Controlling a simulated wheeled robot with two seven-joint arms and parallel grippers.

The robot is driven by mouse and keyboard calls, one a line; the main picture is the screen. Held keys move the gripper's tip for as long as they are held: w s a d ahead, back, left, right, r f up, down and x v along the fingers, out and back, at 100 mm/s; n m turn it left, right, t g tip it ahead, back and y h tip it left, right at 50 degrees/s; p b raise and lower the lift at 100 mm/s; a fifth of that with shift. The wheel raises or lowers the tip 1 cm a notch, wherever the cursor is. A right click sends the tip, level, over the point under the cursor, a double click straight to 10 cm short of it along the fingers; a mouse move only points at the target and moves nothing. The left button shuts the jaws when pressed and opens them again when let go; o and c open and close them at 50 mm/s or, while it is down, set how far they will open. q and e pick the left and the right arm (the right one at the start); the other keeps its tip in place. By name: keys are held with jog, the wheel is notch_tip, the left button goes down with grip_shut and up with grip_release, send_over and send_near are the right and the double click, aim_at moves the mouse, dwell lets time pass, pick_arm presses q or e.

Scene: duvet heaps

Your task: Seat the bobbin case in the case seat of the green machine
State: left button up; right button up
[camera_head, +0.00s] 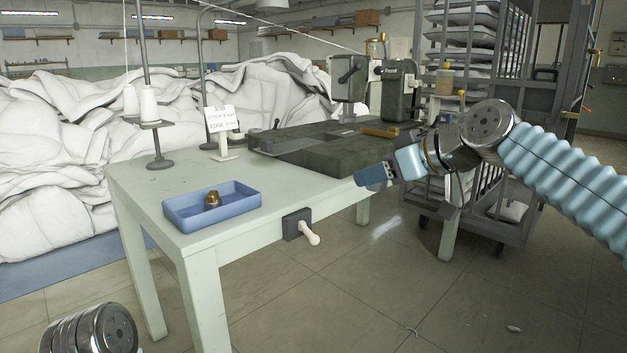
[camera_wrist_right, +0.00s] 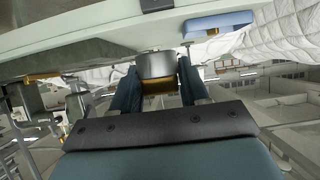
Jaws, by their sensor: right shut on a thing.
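The green machine (camera_head: 340,153) is a dark green sewing machine with a flat bed and upright head (camera_head: 401,90) on the pale table. I cannot make out the case seat. My right gripper (camera_head: 366,176) is beside the near right edge of the machine bed. In the right wrist view its two blue fingers (camera_wrist_right: 157,88) are shut on a silver cylinder with a brass-coloured part, which looks like the bobbin case (camera_wrist_right: 155,66). The fingers hide the case in the head view. My left gripper is out of view; only part of my left arm shows at bottom left.
A blue tray (camera_head: 180,215) with a small brass piece (camera_head: 212,199) stands on the table's (camera_head: 135,178) front left. Thread stands, a sign (camera_head: 221,120) and white duvet heaps (camera_head: 45,150) are behind. A rack cart (camera_head: 500,208) stands right.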

jog(key=w+d+f+m+t+h+p, duration=0.15)
jog(key=w+f, duration=0.25)
jog(key=f, duration=0.9)
jog(key=w+d+f+m+t+h+p, duration=0.1)
jog(key=w+f+m+h, duration=0.25)
jog(key=f, duration=0.85)
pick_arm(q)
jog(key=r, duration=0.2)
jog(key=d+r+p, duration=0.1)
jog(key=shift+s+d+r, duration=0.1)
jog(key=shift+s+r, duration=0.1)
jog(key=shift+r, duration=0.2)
pick_arm(e)
jog(key=s+d+f+m+h, duration=0.1)
jog(key=s+d+f+m, duration=0.1)
jog(key=s+f, duration=0.3)
jog(key=s+d+f+m+t+h, duration=0.1)
jog(key=s+d+f, duration=0.3)
jog(key=f, duration=0.9)
jog(key=shift+s+d+m+h, duration=0.2)
jog(key=shift+s+m+h, duration=0.3)
jog(key=shift+s+h, duration=0.45)
jog(key=shift+s+f, duration=0.1)
